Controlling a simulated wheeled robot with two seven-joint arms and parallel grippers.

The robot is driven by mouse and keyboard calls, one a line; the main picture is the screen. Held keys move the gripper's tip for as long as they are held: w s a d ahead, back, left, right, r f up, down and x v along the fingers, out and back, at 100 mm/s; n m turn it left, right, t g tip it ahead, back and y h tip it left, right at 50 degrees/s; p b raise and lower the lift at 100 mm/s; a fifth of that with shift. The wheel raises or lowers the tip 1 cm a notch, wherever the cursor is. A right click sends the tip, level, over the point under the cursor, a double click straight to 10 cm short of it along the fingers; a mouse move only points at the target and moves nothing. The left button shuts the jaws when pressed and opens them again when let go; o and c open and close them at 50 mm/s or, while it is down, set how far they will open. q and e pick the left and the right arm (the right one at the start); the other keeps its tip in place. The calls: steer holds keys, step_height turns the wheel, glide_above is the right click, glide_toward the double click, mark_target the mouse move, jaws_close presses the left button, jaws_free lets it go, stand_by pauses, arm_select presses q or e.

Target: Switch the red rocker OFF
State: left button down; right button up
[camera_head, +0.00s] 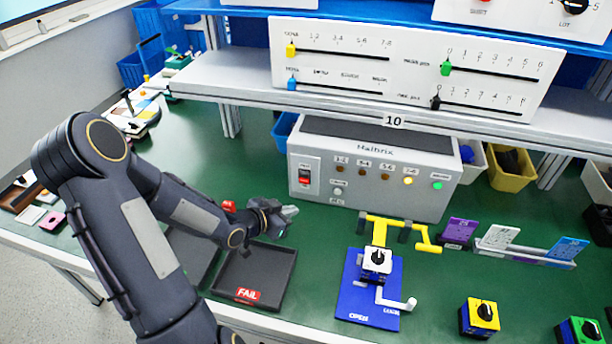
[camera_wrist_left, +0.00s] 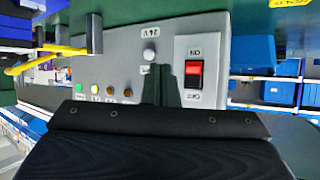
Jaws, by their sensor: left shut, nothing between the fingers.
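The red rocker (camera_head: 304,176) is set in a white plate at the left of the grey control box front. In the left wrist view the rocker (camera_wrist_left: 194,74) shows large, with a red part and a dark part and small labels at both ends of its plate. Which way it is tilted is hard to tell. My left gripper (camera_head: 288,213) is shut and empty, in front of and below the rocker, apart from it. The dark gripper body fills the lower part of the wrist view. My right gripper is out of view.
The grey box (camera_head: 376,198) also carries several indicator lamps. A black FAIL tray (camera_head: 276,277) lies below my left gripper. A yellow bracket (camera_head: 425,243) and a blue plate with a rotary switch (camera_head: 355,300) stand to the right. A shelf (camera_head: 236,82) hangs above.

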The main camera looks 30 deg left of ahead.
arm_select(q)
steer(key=shift+w, duration=0.1)
steer(key=p, duration=0.2)
glide_toward(308, 180)
step_height(308, 180, down, 3)
steer(key=w+d, duration=0.2)
steer(key=shift+w+a, duration=0.2)
steer(key=shift+w, duration=0.65)
stand_by(1.2)
steer(key=shift+w+a+r, duration=0.1)
steer(key=shift+w, duration=0.3)
steer(key=shift+w+a, duration=0.1)
steer(key=shift+w, duration=0.2)
stand_by(0.6)
steer(key=shift+s, duration=0.1)
steer(key=shift+s, duration=0.65)
